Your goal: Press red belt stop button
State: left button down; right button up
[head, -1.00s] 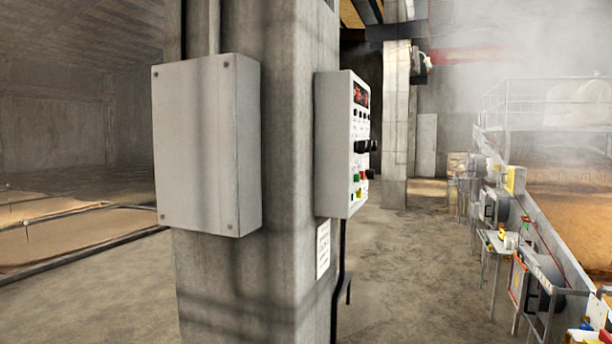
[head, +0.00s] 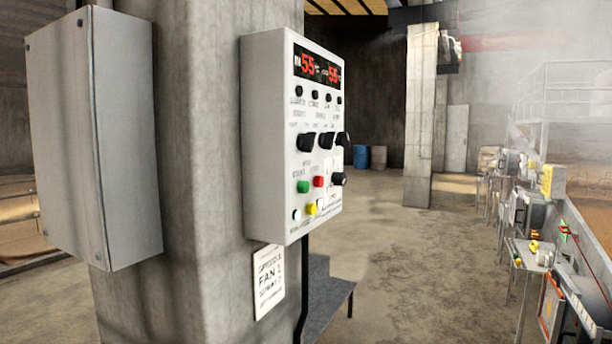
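A white control panel (head: 266,140) is mounted on the concrete column, seen at an angle in the head view. A red button (head: 318,181) sits low on its face, beside a green button (head: 303,187). Black knobs (head: 306,142) and a red digital display (head: 318,68) are above. The lettering by the buttons is too small to read, so I cannot tell whether the red one is marked belt stop. Neither of my grippers is in view.
A low grey step (head: 328,295) stands behind the column. The concrete floor (head: 410,270) is open; tables with equipment line the right.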

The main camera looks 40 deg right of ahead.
aim_at(319, 182)
jog(key=l+u, duration=0.15)
jog(key=l, duration=3)
